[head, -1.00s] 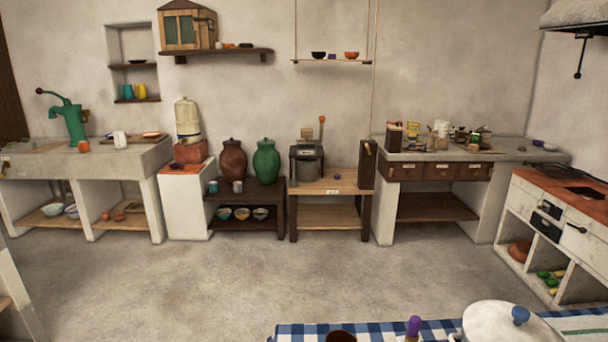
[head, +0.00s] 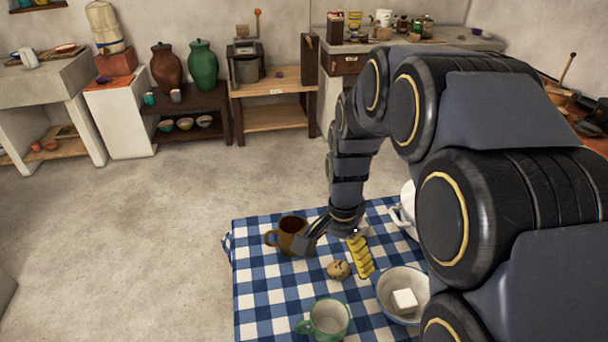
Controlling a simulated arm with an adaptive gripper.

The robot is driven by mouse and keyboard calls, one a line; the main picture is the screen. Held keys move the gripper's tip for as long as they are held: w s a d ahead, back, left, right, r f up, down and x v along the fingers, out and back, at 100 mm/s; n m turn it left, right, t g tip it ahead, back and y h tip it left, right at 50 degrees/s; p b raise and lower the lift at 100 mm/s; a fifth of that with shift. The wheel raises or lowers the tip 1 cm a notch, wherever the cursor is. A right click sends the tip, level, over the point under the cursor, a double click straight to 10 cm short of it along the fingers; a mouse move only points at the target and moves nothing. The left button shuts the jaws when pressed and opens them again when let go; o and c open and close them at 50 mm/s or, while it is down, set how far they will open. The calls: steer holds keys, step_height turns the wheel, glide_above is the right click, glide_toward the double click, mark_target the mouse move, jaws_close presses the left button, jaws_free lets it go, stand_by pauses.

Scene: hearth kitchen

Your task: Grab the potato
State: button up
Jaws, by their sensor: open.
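A small brown speckled lump that looks like the potato (head: 337,269) lies on the blue checked tablecloth, in the lower middle of the head view. My gripper (head: 326,241) is above the table, a little behind the potato in the picture and apart from it. It is open with nothing seen in it. One dark finger reaches left in front of the brown mug; the other finger is hard to make out.
A brown mug (head: 292,235) stands left of my gripper. A yellow ridged object (head: 361,257) lies right of the potato. A bowl (head: 382,294) with a white block (head: 404,301) and a green mug (head: 328,319) are nearer. My arm hides the table's right side.

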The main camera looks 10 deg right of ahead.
steer(key=w+d+f+m, duration=0.2)
steer(key=w+f+m, duration=0.2)
steer(key=w+f, duration=0.2)
steer(key=m, duration=0.5)
glide_above(340, 266)
steer(key=shift+t, duration=0.4)
step_height(340, 266, down, 9)
steer(key=shift+w+a, duration=0.15)
step_height(340, 266, down, 8)
steer(key=shift+f, duration=0.1)
steer(key=c, duration=1.2)
